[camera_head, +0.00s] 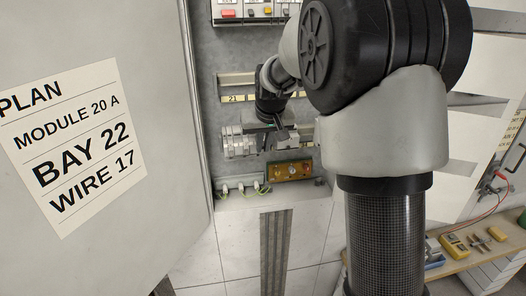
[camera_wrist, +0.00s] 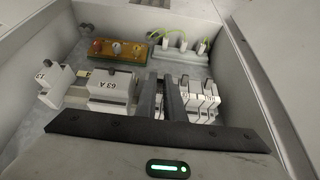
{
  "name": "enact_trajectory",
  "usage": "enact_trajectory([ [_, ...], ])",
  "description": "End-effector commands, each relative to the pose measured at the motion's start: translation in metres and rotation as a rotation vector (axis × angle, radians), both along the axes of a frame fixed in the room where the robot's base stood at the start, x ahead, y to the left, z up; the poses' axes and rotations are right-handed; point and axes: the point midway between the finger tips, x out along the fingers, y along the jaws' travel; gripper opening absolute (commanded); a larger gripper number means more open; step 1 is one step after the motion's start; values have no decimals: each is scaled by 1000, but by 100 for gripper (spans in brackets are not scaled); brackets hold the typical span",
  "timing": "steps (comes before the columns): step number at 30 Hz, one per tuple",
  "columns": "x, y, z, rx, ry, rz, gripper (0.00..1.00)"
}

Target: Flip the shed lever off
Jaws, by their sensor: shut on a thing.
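My gripper (camera_wrist: 166,98) reaches into an open cabinet. In the wrist view its two dark fingers are close together, shut on a narrow part in the row of modules, and they hide most of that part. I cannot tell whether this part is the shed lever. A wide module marked 63 A (camera_wrist: 111,90) sits on one side of the fingers, and several narrow white modules (camera_wrist: 204,99) sit on the other. In the head view my gripper (camera_head: 281,128) is at the module row (camera_head: 240,141), partly behind my arm.
An orange board with round knobs (camera_wrist: 116,49) and a white terminal block with green-yellow wires (camera_wrist: 180,43) lie near the row. The cabinet door (camera_head: 110,200) carries a plan label (camera_head: 75,145). A bench with tools (camera_head: 470,243) stands right.

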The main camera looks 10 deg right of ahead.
Motion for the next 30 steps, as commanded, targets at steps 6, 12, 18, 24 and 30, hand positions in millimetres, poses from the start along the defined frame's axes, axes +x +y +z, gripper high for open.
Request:
enact_trajectory([
  [6,-5,0,-22,0,-161,0,0],
  [12,-9,0,-30,0,-328,0,0],
  [18,-12,0,-38,0,-492,0,0],
  [24,-13,0,-41,0,-640,0,0],
  [30,-12,-1,-42,-1,-765,-1,0],
])
